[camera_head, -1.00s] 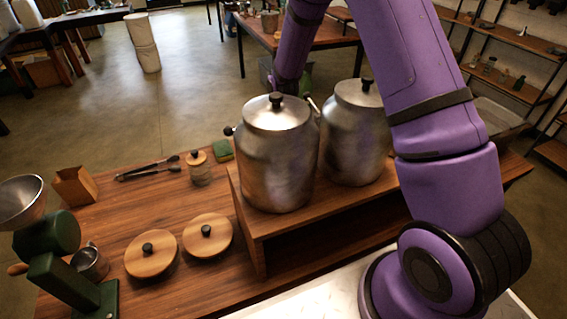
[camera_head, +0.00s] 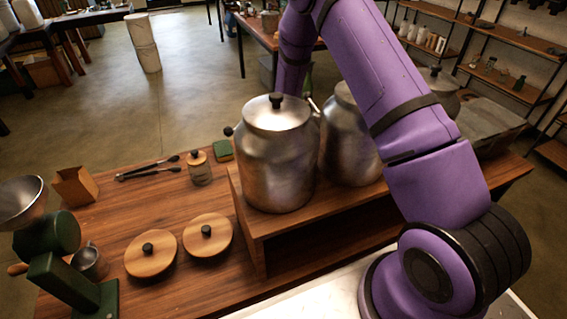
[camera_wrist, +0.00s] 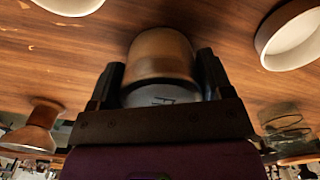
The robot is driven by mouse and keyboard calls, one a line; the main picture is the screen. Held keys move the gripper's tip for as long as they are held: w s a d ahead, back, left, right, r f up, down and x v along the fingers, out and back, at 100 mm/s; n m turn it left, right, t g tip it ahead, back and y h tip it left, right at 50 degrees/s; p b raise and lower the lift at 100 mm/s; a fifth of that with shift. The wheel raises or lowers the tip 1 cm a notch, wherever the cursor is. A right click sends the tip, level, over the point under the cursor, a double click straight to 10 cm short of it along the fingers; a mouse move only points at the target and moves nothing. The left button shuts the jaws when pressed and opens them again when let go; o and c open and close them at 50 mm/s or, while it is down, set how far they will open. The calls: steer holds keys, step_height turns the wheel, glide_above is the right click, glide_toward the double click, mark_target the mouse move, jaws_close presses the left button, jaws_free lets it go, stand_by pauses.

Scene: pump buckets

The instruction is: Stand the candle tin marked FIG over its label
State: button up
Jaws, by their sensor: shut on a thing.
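In the wrist view, my gripper (camera_wrist: 160,85) is shut on a round brownish metal tin (camera_wrist: 160,52), with one dark finger on each side of it. A pale end face of the tin carries dark marks, partly hidden by the gripper; I cannot read the full word. A wooden surface lies behind the tin; I cannot tell if they touch. In the head view my gripper and the tin are hidden behind the large metal pots. I cannot make out the label in either view.
Two metal pots (camera_head: 277,160) stand on a raised wooden shelf (camera_head: 250,222) and block the view behind. The wrist view shows a pale-topped round vessel (camera_wrist: 70,5), a round rimmed vessel (camera_wrist: 292,38), a brown vessel (camera_wrist: 36,128) and a glass jar (camera_wrist: 283,125) around the tin.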

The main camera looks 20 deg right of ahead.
steer(key=shift+f, duration=0.1)
steer(key=o, duration=1)
